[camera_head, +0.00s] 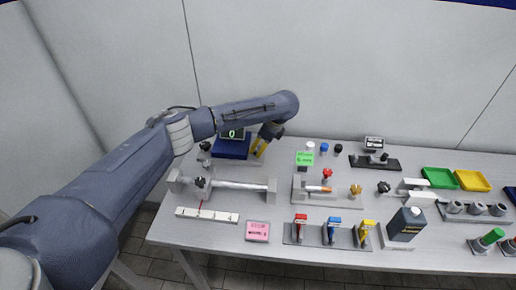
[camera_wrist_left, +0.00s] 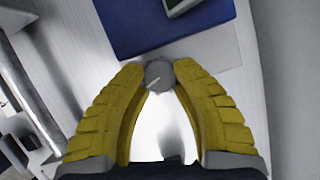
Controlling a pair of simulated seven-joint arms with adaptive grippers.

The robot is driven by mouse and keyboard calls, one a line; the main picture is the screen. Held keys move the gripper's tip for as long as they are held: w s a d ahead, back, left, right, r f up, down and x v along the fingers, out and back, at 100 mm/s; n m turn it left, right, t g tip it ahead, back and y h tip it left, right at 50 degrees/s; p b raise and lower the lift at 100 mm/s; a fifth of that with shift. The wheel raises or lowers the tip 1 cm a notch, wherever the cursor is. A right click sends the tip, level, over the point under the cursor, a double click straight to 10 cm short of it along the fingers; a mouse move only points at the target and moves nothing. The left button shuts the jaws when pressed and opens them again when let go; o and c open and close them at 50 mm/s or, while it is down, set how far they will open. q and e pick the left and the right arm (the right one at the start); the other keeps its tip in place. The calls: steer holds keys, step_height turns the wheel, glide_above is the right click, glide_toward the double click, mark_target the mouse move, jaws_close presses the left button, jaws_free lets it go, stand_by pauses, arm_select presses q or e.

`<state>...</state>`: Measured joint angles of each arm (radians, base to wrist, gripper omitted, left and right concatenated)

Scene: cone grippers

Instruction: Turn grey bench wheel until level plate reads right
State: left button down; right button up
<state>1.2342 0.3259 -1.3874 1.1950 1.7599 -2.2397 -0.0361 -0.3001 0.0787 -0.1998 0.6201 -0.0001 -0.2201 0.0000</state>
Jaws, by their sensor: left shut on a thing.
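My left gripper (camera_head: 260,148) is at the back of the bench, beside a blue device with a small lit display (camera_head: 232,134) that seems to show 0. In the left wrist view its two yellow fingers (camera_wrist_left: 159,82) are closed on a small round grey wheel (camera_wrist_left: 158,73) with a pale mark line on its face. The wheel sits at the edge of the grey base (camera_wrist_left: 205,50), just in front of the blue plate (camera_wrist_left: 130,32). In the head view the wheel is hidden by the gripper. My right gripper is not in view.
A rail with a clamp (camera_head: 240,185) and a white scale strip (camera_head: 207,214) lie in front of my left gripper.

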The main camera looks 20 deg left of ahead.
arm_select(q)
steer(key=shift+s+d+f, duration=0.1)
steer(key=shift+f, duration=0.1)
steer(key=c, duration=1.1)
jaws_free()
steer(key=shift+c, duration=0.2)
steer(key=shift+r, duration=0.1)
steer(key=v, duration=1.2)
